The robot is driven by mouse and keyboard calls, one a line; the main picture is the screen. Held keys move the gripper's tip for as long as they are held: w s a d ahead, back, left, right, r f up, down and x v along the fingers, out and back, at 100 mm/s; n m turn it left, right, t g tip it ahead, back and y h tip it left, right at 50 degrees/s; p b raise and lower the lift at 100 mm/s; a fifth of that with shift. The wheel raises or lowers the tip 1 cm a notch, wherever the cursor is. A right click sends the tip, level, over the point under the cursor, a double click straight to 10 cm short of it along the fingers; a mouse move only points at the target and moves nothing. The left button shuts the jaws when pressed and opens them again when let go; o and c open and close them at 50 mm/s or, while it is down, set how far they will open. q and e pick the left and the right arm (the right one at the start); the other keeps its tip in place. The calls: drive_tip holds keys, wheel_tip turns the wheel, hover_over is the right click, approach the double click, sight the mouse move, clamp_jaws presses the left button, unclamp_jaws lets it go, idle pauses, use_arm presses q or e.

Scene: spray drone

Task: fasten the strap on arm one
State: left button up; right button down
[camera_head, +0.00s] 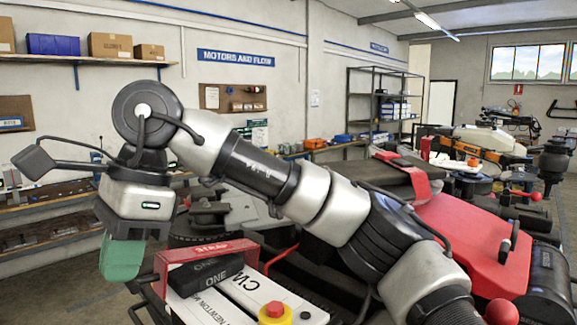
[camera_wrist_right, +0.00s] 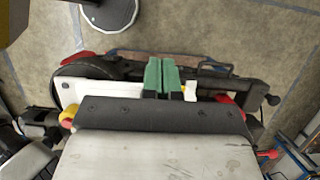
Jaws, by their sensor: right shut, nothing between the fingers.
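A red strap (camera_head: 190,252) lettered "STRAP" stands by a black block (camera_head: 207,275) lettered "ONE". The block lies on a white arm (camera_head: 248,290) with dark lettering. I cannot tell whether the strap is closed around the arm. My right gripper (camera_head: 122,260) hangs left of the strap, apart from it in the picture, its green fingers pointing down. In the right wrist view the green fingers (camera_wrist_right: 161,75) are together, with nothing between them. A white bar (camera_wrist_right: 95,93) shows behind them there. My left gripper is in neither view.
A red button on a yellow base (camera_head: 273,311) sits at the near end of the white arm. A large red panel (camera_head: 465,235) is to the right. A workbench (camera_head: 50,243) runs along the left wall. A round grey-topped object (camera_wrist_right: 110,12) stands on the floor.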

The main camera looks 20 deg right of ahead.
drive_tip(key=shift+a+b+x, duration=0.15)
drive_tip(key=shift+b+x, duration=0.6)
drive_tip(key=shift+x, duration=0.65)
drive_tip(key=shift+a+b+x, duration=0.1)
drive_tip(key=shift+b+x, duration=0.65)
drive_tip(key=shift+x, duration=0.6)
drive_tip(key=shift+s+r, duration=0.1)
